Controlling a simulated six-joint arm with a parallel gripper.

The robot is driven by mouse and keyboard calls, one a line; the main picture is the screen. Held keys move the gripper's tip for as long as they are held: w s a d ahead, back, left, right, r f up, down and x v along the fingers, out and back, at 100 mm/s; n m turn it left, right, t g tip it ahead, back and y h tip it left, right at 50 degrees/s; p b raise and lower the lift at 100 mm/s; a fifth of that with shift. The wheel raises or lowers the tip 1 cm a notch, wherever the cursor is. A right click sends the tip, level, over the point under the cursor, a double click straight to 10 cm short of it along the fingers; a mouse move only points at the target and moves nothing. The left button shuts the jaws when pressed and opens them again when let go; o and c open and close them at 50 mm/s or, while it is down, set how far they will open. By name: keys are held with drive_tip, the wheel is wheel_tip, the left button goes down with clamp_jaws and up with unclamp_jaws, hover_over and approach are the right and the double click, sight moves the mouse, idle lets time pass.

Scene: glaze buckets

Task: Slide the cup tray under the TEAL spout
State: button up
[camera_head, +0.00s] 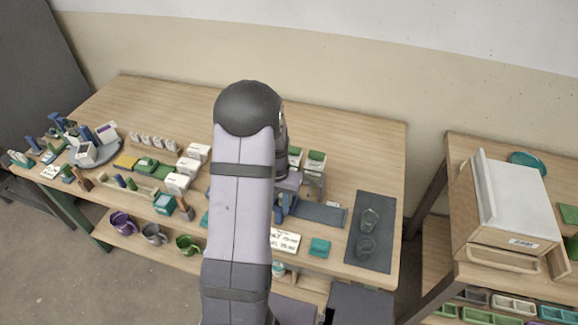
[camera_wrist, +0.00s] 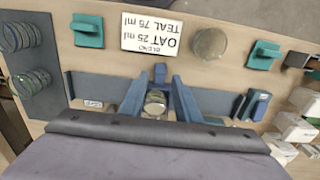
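A clear round cup (camera_wrist: 155,103) sits between the two blue-grey fingers of my gripper (camera_wrist: 158,82) in the wrist view. A small blue upright block (camera_wrist: 160,72), perhaps the tray's handle, stands between the fingertips, with a narrow gap on each side. My gripper looks open around it. The tray's edges are hard to make out against the blue-grey strip (camera_wrist: 215,102), which also shows in the head view (camera_head: 322,214). My arm hides much of this area in the head view.
A card (camera_wrist: 160,33) reads OAT 25 ml, TEAL 75 ml. Teal blocks (camera_wrist: 88,30) (camera_wrist: 262,55) flank it, with a round beige object (camera_wrist: 208,42) between. Glasses (camera_head: 370,219) stand on a dark mat (camera_head: 375,199).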

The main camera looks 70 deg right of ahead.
drive_tip(key=shift+r+p, duration=1.9)
drive_tip(key=shift+r, duration=0.75)
drive_tip(key=shift+a, duration=0.1)
drive_tip(key=s+a+n+y, duration=0.2)
drive_tip(key=a+n+y, duration=0.1)
drive_tip(key=a, duration=1.1)
drive_tip(key=w+a+r+n+h, duration=0.1)
drive_tip(key=w+a+r+n, duration=0.2)
drive_tip(key=w+a+n, duration=0.2)
drive_tip(key=w+a+r+n+h, duration=0.1)
drive_tip(key=w+a+r+n, duration=0.2)
drive_tip(key=a, duration=0.9)
drive_tip(key=w+a+r+n+h, duration=0.1)
drive_tip(key=w+a+r+n, duration=0.2)
drive_tip(key=w+a+n, duration=0.4)
drive_tip(key=shift+w+a+r+b, duration=0.4)
drive_tip(key=shift+w+a, duration=0.2)
drive_tip(key=shift+a, duration=0.15)
